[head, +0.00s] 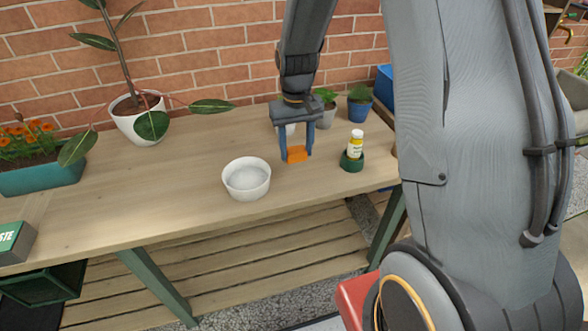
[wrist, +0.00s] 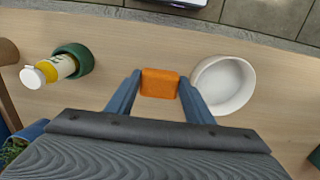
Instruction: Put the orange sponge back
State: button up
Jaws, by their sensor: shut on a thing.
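The orange sponge (head: 297,154) is between the fingers of my gripper (head: 296,152) in the head view. In the wrist view the sponge (wrist: 159,83) is gripped between the two blue-grey fingertips of my gripper (wrist: 159,86). The sponge is at or just above the wooden table (head: 200,150); I cannot tell whether it touches. A white bowl (head: 246,185) stands to the left of the sponge in the head view. The bowl also shows in the wrist view (wrist: 224,84), to the right of the fingers.
A white-potted plant (head: 138,118) and a teal planter (head: 42,176) are at the left. The table's middle left is clear.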

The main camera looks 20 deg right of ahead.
jog(key=shift+f+p, duration=1.05)
jog(key=shift+f, duration=3.05)
jog(key=shift+s, duration=0.1)
jog(key=o, duration=1.3)
jog(key=shift+f, duration=0.1)
